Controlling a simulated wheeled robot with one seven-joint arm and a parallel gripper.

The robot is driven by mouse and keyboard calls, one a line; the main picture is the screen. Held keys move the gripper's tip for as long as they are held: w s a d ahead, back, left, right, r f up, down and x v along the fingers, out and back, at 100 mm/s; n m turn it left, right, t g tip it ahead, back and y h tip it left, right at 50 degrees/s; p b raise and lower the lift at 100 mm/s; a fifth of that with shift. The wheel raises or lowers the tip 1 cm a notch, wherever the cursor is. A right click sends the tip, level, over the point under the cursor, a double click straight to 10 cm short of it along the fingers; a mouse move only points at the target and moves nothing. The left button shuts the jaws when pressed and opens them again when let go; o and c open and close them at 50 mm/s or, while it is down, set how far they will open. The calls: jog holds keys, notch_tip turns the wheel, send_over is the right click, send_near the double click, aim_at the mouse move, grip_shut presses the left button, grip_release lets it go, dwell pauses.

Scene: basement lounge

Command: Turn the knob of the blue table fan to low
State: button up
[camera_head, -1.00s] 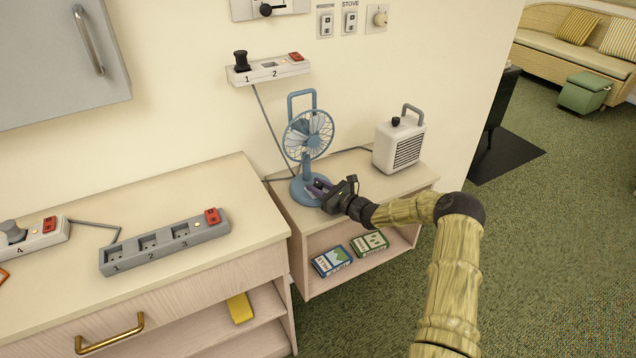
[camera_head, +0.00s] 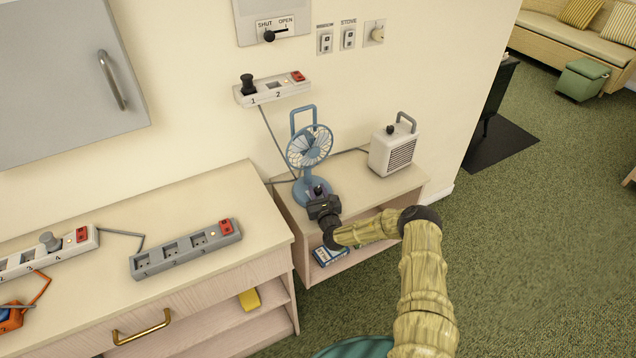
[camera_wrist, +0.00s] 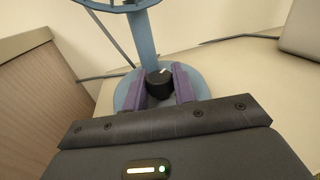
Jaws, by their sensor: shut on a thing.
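The blue table fan (camera_head: 309,150) stands on the low side table (camera_head: 375,192), with its round base partly hidden behind my gripper in the head view. In the wrist view the blue fan base (camera_wrist: 201,86) carries a black knob (camera_wrist: 159,83) with a white pointer mark turned toward the upper right. My gripper (camera_wrist: 160,88) has its two purple fingers on either side of the knob, shut on it. In the head view my gripper (camera_head: 318,194) reaches the front of the base. The setting marks around the knob cannot be read.
A white heater (camera_head: 393,150) stands right of the fan. A wall power strip (camera_head: 273,90) is above it, with a grey cable hanging beside the fan. A counter (camera_head: 190,285) with a grey power strip (camera_head: 186,249) is to the left.

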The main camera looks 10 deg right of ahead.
jog(key=shift+a+r+m+h+p, duration=0.1)
jog(key=shift+m+h+p, duration=1.05)
jog(key=shift+h, duration=0.55)
jog(key=o, duration=1)
jog(key=shift+c, duration=0.2)
jog(key=s+a, duration=0.2)
jog(key=s, duration=1.5)
jog(key=shift+s, duration=0.1)
